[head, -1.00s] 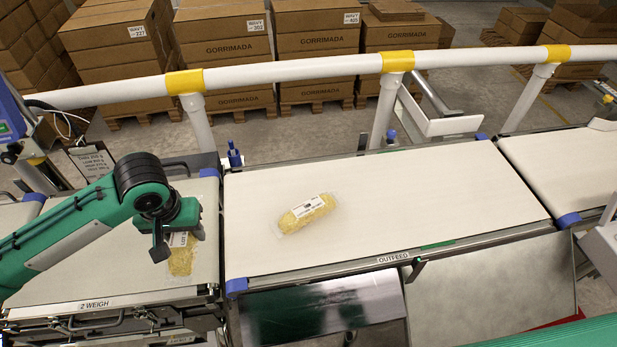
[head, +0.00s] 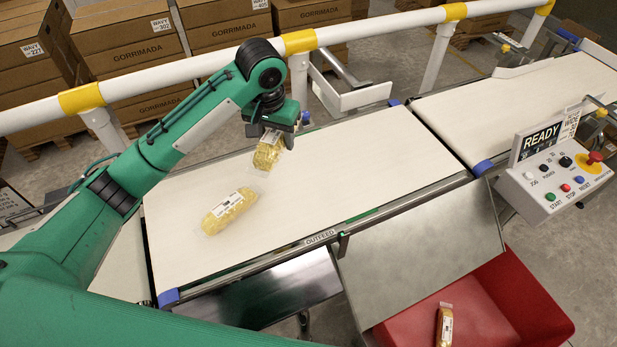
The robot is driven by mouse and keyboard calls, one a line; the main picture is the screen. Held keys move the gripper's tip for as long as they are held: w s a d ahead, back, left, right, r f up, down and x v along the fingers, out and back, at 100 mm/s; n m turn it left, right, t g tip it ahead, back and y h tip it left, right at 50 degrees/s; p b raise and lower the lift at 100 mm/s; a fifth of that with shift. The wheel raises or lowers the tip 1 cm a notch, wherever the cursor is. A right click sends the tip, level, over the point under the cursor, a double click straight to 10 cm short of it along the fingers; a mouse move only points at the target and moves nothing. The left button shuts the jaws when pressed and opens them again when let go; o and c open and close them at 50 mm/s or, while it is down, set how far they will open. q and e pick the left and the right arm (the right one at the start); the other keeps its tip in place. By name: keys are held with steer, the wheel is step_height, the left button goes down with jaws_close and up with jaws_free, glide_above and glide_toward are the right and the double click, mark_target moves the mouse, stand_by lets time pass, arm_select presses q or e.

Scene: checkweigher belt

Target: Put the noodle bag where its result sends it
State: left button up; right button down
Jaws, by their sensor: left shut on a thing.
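My left gripper (head: 272,127) is shut on a yellow noodle bag (head: 267,155), which hangs below it over the outfeed belt (head: 355,160). The gripper covers the bag's upper end. Another noodle bag (head: 229,210), in clear wrap with a white label, lies on the outfeed belt to the lower left of the held one. A third noodle bag (head: 444,325) is in the red bin (head: 500,295) at the lower right. My right gripper is not in view.
A control box (head: 560,175) with a "READY" display and several buttons stands at the right. A metal chute plate (head: 420,255) slopes between the outfeed belt and the red bin. A white rail (head: 370,32) runs behind the belts, with stacked cartons (head: 130,45) beyond.

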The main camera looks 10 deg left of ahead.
arm_select(q)
steer(key=shift+w+f, duration=0.1)
steer(key=shift+f, duration=0.1)
steer(key=p, duration=0.3)
glide_above(283, 195)
steer(key=f, duration=1.4)
steer(key=shift+s+f, duration=0.25)
steer(key=shift+f, duration=0.05)
steer(key=shift+f+p, duration=0.3)
steer(key=shift+f, duration=2.05)
steer(key=o, duration=1.2)
steer(key=shift+o, duration=0.3)
